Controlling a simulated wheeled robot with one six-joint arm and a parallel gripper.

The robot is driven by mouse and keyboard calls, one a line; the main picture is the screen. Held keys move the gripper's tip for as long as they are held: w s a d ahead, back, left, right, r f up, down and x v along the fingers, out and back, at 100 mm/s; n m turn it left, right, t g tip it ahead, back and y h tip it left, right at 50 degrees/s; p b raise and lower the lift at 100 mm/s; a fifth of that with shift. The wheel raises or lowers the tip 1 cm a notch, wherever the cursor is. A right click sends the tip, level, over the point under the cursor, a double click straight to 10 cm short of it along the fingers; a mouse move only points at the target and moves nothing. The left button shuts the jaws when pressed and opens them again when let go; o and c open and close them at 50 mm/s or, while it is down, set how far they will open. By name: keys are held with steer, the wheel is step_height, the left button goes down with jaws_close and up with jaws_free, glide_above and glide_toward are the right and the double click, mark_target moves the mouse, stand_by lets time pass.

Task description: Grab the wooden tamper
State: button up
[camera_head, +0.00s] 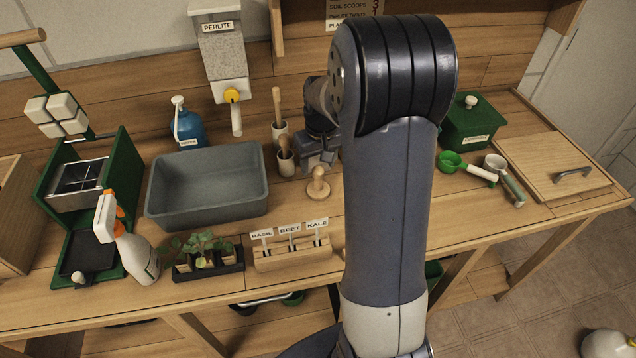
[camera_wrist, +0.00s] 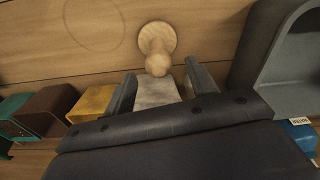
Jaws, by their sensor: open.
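The wooden tamper (camera_head: 318,184) stands on the bench top, a pale round base with a knobbed handle. It lies to the right of the grey tub and behind the label holder. In the wrist view the tamper (camera_wrist: 157,48) is upright just beyond the fingertips, its knob close to the gap between them. My gripper (camera_wrist: 160,80) is open and empty, with one finger on each side of the gap. In the head view my gripper (camera_head: 318,160) is just behind the tamper, partly hidden by my arm.
The grey tub (camera_head: 167,212) is to the left. Two small pots with wooden-handled tools (camera_head: 285,163) stand close to my gripper. A label holder (camera_head: 292,258) is in front. A green scoop (camera_head: 466,168) and a green box (camera_head: 470,127) are at right. My arm hides the middle.

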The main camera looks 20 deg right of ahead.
mark_target(318, 175)
steer(key=shift+w+f+p, duration=0.2)
steer(key=shift+f+p, duration=0.35)
steer(key=shift+f, duration=2.15)
steer(key=shift+c, duration=0.4)
steer(key=c, duration=1)
step_height(318, 175, up, 10)
steer(key=shift+r+b, duration=0.1)
steer(key=shift+b, duration=0.4)
steer(key=o, duration=0.4)
steer(key=shift+c, duration=1.3)
